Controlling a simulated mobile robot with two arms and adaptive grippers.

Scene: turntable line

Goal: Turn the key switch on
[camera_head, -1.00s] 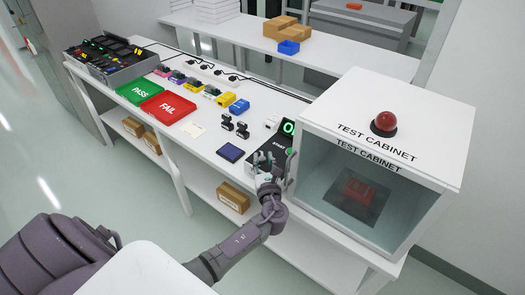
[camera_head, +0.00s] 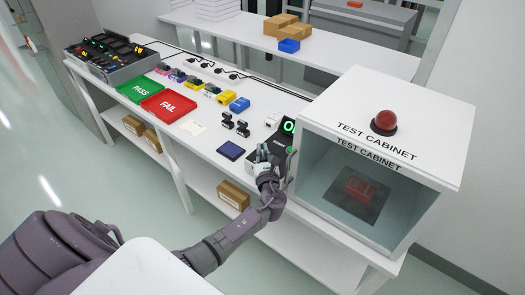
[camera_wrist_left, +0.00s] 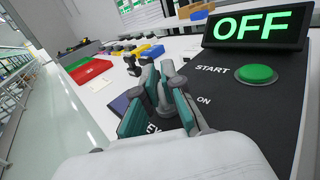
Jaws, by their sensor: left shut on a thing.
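My left gripper (camera_head: 263,155) is over the black control panel (camera_head: 283,147) beside the test cabinet. The display (camera_wrist_left: 254,27) reads "OFF" in green. My right gripper is not in view.
A green START button (camera_wrist_left: 256,73) is on the panel to the right of the fingers. The test cabinet (camera_head: 455,115) with a red dome (camera_head: 384,122) stands close on the right. A dark blue pad (camera_head: 231,151) and small black devices (camera_head: 235,125) lie left of the panel.

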